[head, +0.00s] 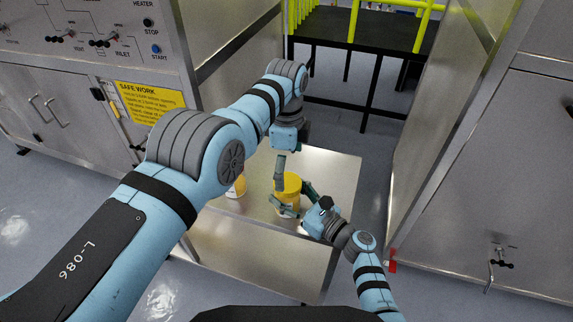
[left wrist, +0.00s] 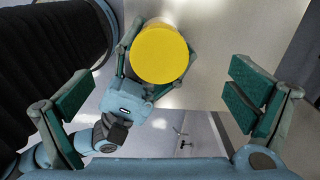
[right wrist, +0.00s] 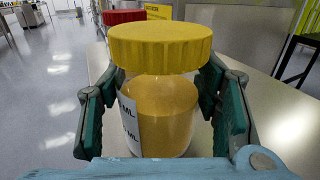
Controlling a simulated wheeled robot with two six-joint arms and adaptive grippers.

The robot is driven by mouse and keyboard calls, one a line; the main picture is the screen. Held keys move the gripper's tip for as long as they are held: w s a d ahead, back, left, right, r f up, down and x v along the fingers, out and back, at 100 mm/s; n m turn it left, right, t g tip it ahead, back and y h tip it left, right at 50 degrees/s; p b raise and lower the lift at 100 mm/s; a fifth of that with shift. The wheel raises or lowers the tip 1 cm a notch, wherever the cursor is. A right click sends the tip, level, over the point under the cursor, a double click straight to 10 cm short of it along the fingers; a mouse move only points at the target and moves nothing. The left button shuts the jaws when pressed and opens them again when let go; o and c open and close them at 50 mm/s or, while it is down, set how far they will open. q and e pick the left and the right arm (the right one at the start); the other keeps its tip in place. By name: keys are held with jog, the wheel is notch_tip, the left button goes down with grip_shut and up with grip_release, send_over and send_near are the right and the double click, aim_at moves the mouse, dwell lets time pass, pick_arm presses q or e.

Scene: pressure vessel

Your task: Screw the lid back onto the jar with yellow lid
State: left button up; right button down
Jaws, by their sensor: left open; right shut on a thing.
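The jar (right wrist: 158,120) is clear with yellow-orange contents and a white label. It stands upright on the metal table. Its yellow lid (right wrist: 160,46) sits on top of it; whether it is threaded cannot be told. The lid also shows in the head view (head: 288,184) and left wrist view (left wrist: 159,53). My right gripper (right wrist: 160,108) is shut on the jar's body, below the lid, with a finger on each side. My left gripper (left wrist: 160,100) is open and empty above the jar, pointing down. In its wrist view the lid is off-centre, above the line between the fingers.
A second jar (head: 237,187) stands left of the held jar, partly hidden by my left arm. A red lid (right wrist: 124,16) shows behind in the right wrist view. The metal table (head: 335,175) is clear to the right. Steel cabinets (head: 510,170) flank it.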

pick_arm(q)
notch_tip(320, 180, up, 8)
jog(key=shift+f, duration=0.2)
dwell(0.3)
pick_arm(e)
jog(key=shift+c, duration=2.4)
grip_release()
jog(key=v, duration=1.2)
jog(key=shift+s+a, duration=0.1)
